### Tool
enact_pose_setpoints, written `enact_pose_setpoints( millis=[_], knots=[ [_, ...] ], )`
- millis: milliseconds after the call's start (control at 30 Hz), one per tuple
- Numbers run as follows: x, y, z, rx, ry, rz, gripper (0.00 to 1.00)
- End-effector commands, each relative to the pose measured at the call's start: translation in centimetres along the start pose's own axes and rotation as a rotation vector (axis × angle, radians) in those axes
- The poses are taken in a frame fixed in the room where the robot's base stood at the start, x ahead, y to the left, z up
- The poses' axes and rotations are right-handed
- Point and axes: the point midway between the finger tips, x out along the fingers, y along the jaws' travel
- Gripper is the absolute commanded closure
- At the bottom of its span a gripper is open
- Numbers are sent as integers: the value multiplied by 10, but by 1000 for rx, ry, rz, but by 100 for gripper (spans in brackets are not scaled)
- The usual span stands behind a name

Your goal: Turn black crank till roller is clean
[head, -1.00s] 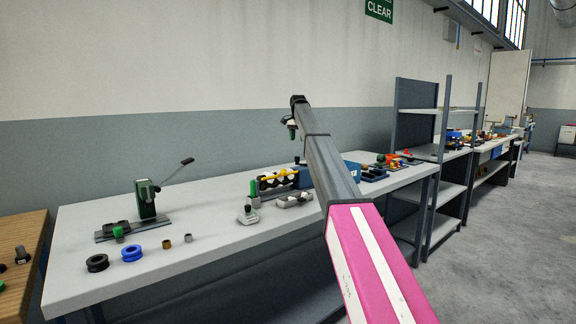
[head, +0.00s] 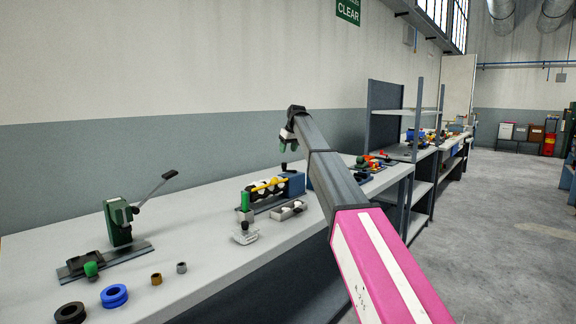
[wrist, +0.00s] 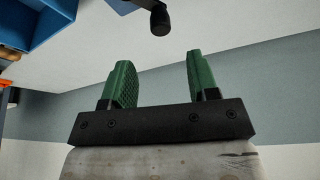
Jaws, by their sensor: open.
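The roller (head: 265,188), dark with white patches, sits in a unit with a yellow bar and a blue housing (head: 291,183) on the bench. My gripper (head: 286,150) is above the unit's far end in the head view. In the wrist view my gripper (wrist: 157,62) shows two green fingers, apart and empty. A black crank handle (wrist: 160,20) shows just beyond the gap between the fingertips, not between them. I cannot make out the crank in the head view. I cannot tell how much dirt is on the roller.
The pale bench (head: 205,240) carries a green lever press (head: 118,222), a blue ring (head: 114,296), a black ring (head: 70,312) and a grey block with a green knob (head: 244,232). A blue bin (wrist: 45,30) is at the wrist view's top left. Shelving (head: 400,150) stands beyond.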

Motion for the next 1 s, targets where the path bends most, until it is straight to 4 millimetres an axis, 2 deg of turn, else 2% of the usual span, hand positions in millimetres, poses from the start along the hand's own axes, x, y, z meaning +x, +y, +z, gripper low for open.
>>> enact_pose_setpoints(
  millis=[300,500,700,933,967,1000],
  knots=[
    [57,0,0,2,-3,-1,46],
    [81,1,0,3,-2,0,46],
    [91,1,0,3,-2,0,46],
    [91,1,0,3,-2,0,46],
    [91,1,0,3,-2,0,49],
    [91,1,0,3,-2,0,62]
  ],
)
